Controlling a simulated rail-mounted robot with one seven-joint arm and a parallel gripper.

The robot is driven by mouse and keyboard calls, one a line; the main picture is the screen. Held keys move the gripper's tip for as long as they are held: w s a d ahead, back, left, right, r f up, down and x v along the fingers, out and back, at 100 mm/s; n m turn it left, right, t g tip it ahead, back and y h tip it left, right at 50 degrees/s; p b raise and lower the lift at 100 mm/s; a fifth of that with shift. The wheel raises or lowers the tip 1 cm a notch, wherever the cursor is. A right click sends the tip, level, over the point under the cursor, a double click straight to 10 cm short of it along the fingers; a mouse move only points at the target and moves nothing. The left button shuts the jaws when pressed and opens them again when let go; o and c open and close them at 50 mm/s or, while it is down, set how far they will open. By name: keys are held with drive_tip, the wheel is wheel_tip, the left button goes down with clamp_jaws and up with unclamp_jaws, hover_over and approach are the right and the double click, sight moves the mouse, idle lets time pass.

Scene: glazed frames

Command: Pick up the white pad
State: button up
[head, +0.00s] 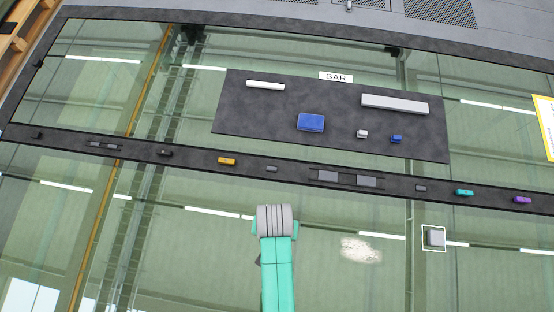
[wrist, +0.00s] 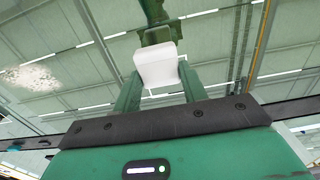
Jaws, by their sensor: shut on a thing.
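The white pad (wrist: 156,60) is a small, pale block with rounded edges in the wrist view. My gripper (wrist: 158,72) has its two green fingers shut on it, one at each side. A dark green shape (wrist: 153,20) shows just beyond the pad, perhaps a reflection in the glass; I cannot tell whether the pad touches the pane. In the head view my teal arm with its grey joint comes up from the bottom middle. The fingers and the held pad cannot be made out there.
A dark mat marked BAR (head: 290,120) bears a white rod (head: 265,85), a long grey block (head: 395,104), a blue block (head: 311,122) and small blocks. A dark frame bar (head: 190,155) carries several small items. A whitish smear (head: 360,250) and a white-outlined square (head: 434,238) are on the lower glass.

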drive_tip(key=s, duration=0.7)
drive_tip(key=s+a+r, duration=0.1)
drive_tip(key=s, duration=0.2)
drive_tip(key=shift+s+b, duration=0.3)
drive_tip(key=shift+b, duration=0.1)
